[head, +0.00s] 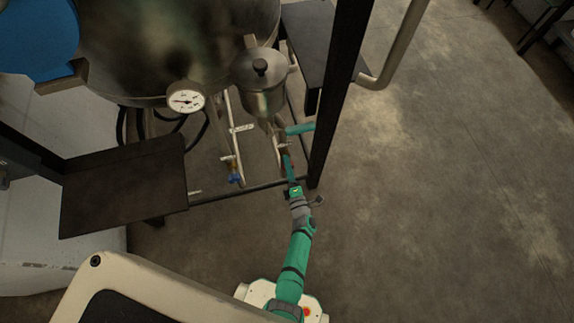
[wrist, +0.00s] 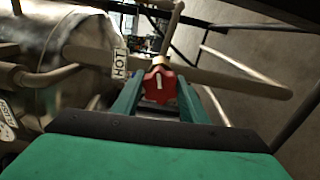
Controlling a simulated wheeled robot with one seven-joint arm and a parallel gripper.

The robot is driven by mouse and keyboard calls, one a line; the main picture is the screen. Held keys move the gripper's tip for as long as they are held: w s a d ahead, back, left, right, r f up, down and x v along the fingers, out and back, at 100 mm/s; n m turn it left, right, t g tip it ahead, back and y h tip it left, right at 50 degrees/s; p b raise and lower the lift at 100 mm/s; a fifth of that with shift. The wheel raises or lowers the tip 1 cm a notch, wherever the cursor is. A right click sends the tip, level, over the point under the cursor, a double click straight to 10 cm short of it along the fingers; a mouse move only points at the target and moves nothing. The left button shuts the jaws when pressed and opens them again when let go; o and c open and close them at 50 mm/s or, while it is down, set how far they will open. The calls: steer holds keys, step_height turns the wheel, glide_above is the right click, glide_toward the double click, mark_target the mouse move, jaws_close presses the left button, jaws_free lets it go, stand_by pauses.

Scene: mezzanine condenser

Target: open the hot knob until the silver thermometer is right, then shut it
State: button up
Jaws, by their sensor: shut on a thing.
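The hot knob (wrist: 159,84) is red with a pale pointer mark, on a brass stem, beside a white tag (wrist: 119,64) reading HOT. My gripper (wrist: 160,90) is shut on the hot knob, with one teal finger at each side of it. In the head view my gripper (head: 287,154) reaches up to the pipes under a small lidded silver pot, and the red knob is hardly visible there. A round white dial thermometer in a silver rim (head: 186,97) is on the big tank's lower front; its needle is too small to read exactly.
A blue-handled valve (head: 235,178) hangs on a pipe left of my gripper. The small silver pot (head: 259,80) stands above it. A black post (head: 338,90) rises close on the right, and a dark step (head: 125,190) is at left. The floor at right is clear.

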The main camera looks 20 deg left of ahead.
steer(key=shift+s+f, duration=0.1)
steer(key=o, duration=1)
steer(key=shift+o, duration=0.2)
steer(key=v, duration=1)
steer(key=shift+s+d, duration=0.3)
